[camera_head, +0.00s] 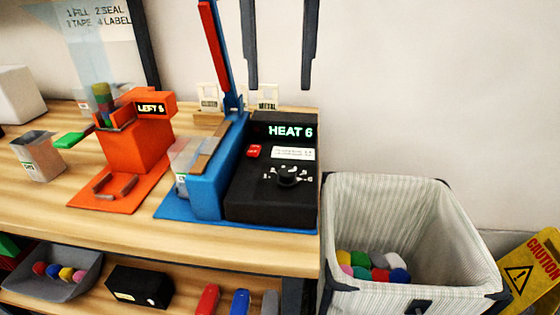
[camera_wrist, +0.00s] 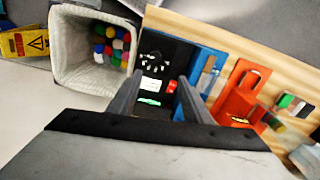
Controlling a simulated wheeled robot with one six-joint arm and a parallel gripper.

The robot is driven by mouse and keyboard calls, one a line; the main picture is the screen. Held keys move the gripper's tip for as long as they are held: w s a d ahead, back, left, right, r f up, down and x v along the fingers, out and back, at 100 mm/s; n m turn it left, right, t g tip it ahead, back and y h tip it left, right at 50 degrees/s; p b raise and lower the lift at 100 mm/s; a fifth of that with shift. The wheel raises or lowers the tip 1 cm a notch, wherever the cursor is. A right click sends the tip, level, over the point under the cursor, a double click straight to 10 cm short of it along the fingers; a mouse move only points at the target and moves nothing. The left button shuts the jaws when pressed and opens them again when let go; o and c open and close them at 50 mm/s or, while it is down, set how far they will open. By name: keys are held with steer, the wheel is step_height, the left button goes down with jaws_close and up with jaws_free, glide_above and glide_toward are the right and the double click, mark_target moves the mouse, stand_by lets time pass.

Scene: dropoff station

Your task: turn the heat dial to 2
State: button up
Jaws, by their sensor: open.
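The black heat dial (camera_head: 288,176) sits on the sloped front of a black control box (camera_head: 270,207), with small white marks around it. The display (camera_head: 290,131) above it reads HEAT 6 in green. In the wrist view the dial (camera_wrist: 153,57) shows upside down, beyond and between my finger tips. My gripper (camera_head: 278,86) is open and empty, pointing down, high at the top of the head view and apart from the dial. The mark the dial points to is too small to read.
A red button (camera_head: 254,151) and a white label (camera_head: 292,153) lie above the dial. A blue sealer with a raised red lever (camera_head: 214,45) stands left of the box. An orange dispenser (camera_head: 130,145) is further left. A fabric bin (camera_head: 400,220) with coloured balls stands right of the bench.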

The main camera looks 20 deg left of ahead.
mark_target(280, 172)
step_height(280, 172, down, 16)
steer(key=shift+r, duration=0.15)
stand_by(0.3)
steer(key=c, duration=0.8)
steer(key=shift+o, duration=0.4)
steer(key=shift+o, duration=0.2)
steer(key=o, duration=0.7)
steer(key=shift+s+a, duration=0.1)
